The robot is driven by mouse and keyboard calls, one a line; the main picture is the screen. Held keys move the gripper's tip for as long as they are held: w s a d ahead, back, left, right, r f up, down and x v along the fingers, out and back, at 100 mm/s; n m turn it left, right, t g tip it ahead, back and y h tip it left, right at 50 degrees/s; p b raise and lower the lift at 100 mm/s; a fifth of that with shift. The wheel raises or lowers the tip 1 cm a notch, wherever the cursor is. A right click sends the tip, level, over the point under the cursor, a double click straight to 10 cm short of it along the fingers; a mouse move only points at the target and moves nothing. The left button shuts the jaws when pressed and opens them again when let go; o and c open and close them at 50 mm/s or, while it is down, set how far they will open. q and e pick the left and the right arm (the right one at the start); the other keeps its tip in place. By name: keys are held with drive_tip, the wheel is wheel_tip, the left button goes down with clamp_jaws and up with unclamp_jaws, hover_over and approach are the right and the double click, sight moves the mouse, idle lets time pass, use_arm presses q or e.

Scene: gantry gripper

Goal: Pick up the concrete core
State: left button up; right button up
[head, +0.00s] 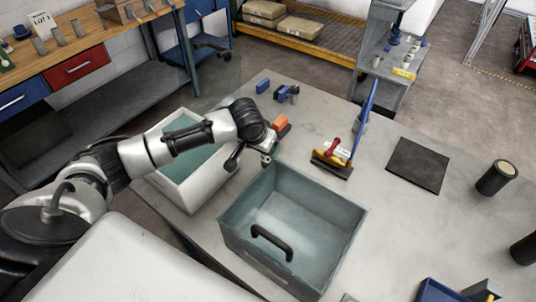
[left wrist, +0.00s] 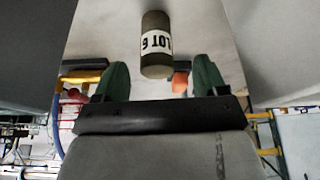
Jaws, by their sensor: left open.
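The concrete core (left wrist: 156,45) is a grey-brown cylinder with a white label, upside down in the left wrist view, reading LOT and a digit that looks like 6 or 9. It lies ahead of my left gripper (left wrist: 161,68), in line with the gap between the two green fingers. The gripper is open, and I see no finger touching the core. In the head view my left gripper (head: 268,152) is over the table, between the white bin and the grey-green bin. There I cannot clearly make out the core near it. My right gripper is not in view.
The white bin (head: 158,182) and the grey-green bin (head: 350,235) with a black handle flank the gripper. An orange block (head: 281,123) is close behind it. A red-and-yellow tool (head: 333,160), a dark mat (head: 418,165) and a dark cylinder (head: 494,181) stand right.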

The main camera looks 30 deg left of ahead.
use_arm(q)
drive_tip(key=shift+w+d+f, duration=0.1)
drive_tip(key=shift+w+f, duration=0.1)
drive_tip(key=shift+f, duration=0.15)
drive_tip(key=p+x, duration=0.1)
drive_tip(key=x, duration=0.2)
drive_tip(key=shift+w+d+f, duration=0.1)
drive_tip(key=shift+w+f, duration=0.05)
drive_tip(key=shift+w, duration=0.05)
drive_tip(key=shift+w+f, duration=0.2)
drive_tip(key=shift+f, duration=0.3)
drive_tip(key=shift+r, duration=0.1)
drive_tip(key=c, duration=1.1)
drive_tip(key=shift+c, duration=0.2)
